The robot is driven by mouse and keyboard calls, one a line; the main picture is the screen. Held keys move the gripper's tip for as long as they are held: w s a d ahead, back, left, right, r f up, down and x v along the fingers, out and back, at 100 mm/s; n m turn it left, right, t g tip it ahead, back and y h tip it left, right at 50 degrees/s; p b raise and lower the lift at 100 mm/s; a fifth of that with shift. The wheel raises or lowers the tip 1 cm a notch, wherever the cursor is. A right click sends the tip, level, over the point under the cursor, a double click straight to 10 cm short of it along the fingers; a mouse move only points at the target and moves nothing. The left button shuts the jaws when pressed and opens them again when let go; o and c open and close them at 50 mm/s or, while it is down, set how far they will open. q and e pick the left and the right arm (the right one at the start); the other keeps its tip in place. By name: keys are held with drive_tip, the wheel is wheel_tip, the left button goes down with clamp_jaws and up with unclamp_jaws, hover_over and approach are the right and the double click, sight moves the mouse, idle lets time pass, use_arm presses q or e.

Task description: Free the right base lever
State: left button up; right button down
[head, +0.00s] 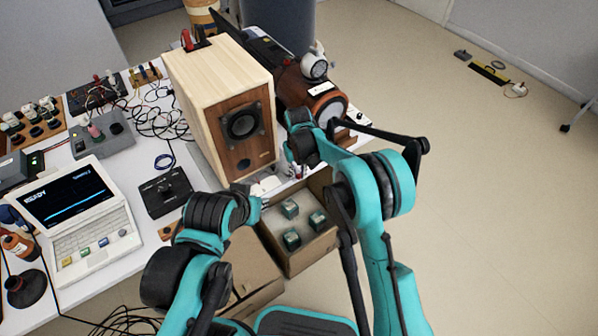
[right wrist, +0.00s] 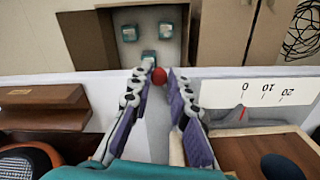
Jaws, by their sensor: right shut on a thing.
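The wooden speaker (head: 205,85) stands upright on the white table, its dark round driver (head: 243,122) facing front right. My right gripper (right wrist: 159,78) points down at the table's front edge, just right of the speaker's base. In the right wrist view its two fingers are closed around a small red knob (right wrist: 159,76) at their tips. Whatever the knob sits on is mostly hidden by the fingers. A white scale plate (right wrist: 264,93) marked 0, 10, 20 lies beside the speaker's base.
An open cardboard box (head: 313,253) with several dark green blocks stands below the table edge. A brown wooden unit (head: 292,88) stands close on the right. A black control box (head: 166,192), a white laptop (head: 85,225) and cables fill the table's left. Floor at right is mostly clear.

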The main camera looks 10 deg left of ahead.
sight(298, 175)
drive_tip(key=shift+m, duration=0.3)
drive_tip(key=c, duration=1.5)
unclamp_jaws()
drive_tip(key=shift+f, duration=0.1)
wheel_tip(298, 175, up, 12)
